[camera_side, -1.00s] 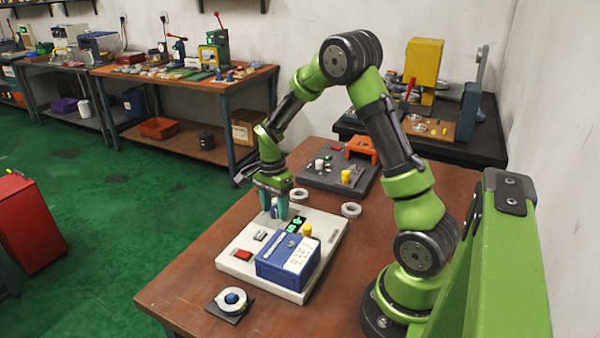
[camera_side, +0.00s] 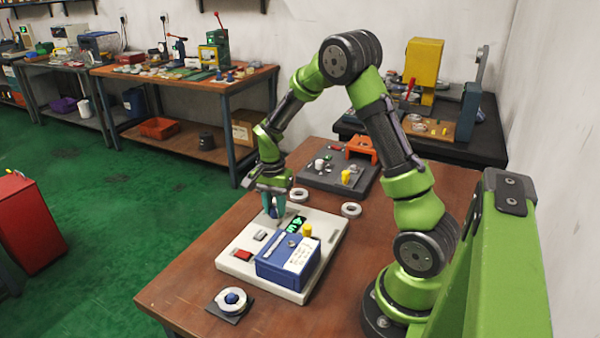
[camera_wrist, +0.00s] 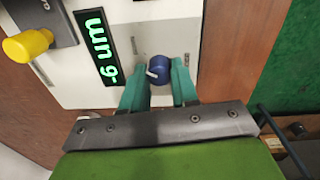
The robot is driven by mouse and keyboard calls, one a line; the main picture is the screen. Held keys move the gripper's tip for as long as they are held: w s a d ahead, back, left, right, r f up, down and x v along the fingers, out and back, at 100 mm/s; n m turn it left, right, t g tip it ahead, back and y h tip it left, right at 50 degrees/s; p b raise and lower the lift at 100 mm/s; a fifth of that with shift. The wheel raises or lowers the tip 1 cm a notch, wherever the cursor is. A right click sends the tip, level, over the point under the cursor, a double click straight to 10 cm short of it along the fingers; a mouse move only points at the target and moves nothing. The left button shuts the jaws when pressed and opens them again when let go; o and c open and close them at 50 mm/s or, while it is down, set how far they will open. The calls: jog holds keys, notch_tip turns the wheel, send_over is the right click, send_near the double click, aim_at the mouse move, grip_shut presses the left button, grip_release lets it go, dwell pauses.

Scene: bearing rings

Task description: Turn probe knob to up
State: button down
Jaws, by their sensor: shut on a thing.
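The probe knob (camera_wrist: 158,69) is a small round blue knob with a white pointer mark, on a pale panel (camera_wrist: 150,14). In the wrist view the mark points to the lower left. My gripper (camera_wrist: 159,80) has teal fingers, one on each side of the knob, and is shut on it. In the side view my gripper (camera_side: 273,209) reaches down to the far left corner of the pale instrument base (camera_side: 233,266), and its fingers largely hide the knob. A black display (camera_wrist: 97,47) with green digits lies left of the knob in the wrist view.
A blue box (camera_side: 275,270), a yellow knob (camera_side: 307,230) and a red button (camera_side: 243,255) are on the base. Metal rings (camera_side: 351,210) lie behind it. A ring on a dark plate (camera_side: 231,299) lies in front.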

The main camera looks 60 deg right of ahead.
aim_at(273, 209)
jog(key=n, duration=1.1)
jog(key=shift+a+r, duration=0.1)
jog(key=shift+n, duration=1.8)
jog(key=c, duration=0.9)
grip_release()
jog(key=shift+o, duration=0.2)
notch_tip(273, 209, up, 17)
jog(key=shift+a, duration=0.3)
jog(key=shift+w, duration=0.1)
